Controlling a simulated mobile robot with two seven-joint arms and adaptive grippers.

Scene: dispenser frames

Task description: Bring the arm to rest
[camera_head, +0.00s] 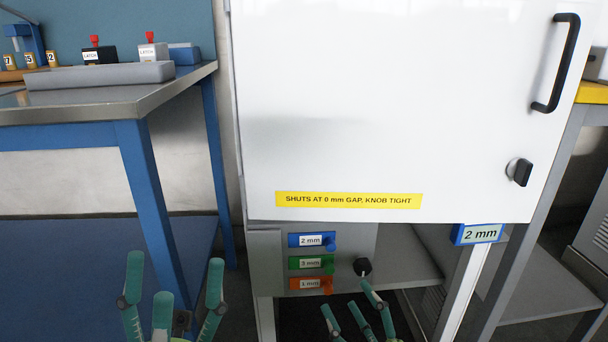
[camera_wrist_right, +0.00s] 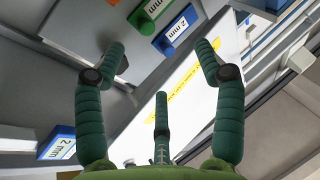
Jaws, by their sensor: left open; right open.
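My left gripper (camera_head: 172,283) is open and empty, its three green fingers apart at the lower left of the head view, in front of the blue bench frame. My right gripper (camera_head: 350,303) is open below the white cabinet door, its fingers near the small black knob (camera_head: 363,267) on the grey panel. I cannot tell whether a finger touches that knob. In the right wrist view the same gripper (camera_wrist_right: 160,65) has its fingers spread with nothing held between them, the panel behind.
The white door (camera_head: 380,110) bears a black handle (camera_head: 566,64) and a yellow strip (camera_head: 348,200). Blue (camera_head: 312,240), green (camera_head: 312,262) and orange (camera_head: 311,283) labelled tabs sit below. A blue 2 mm sign (camera_head: 478,234) hangs right. A steel-topped bench (camera_head: 90,105) stands left.

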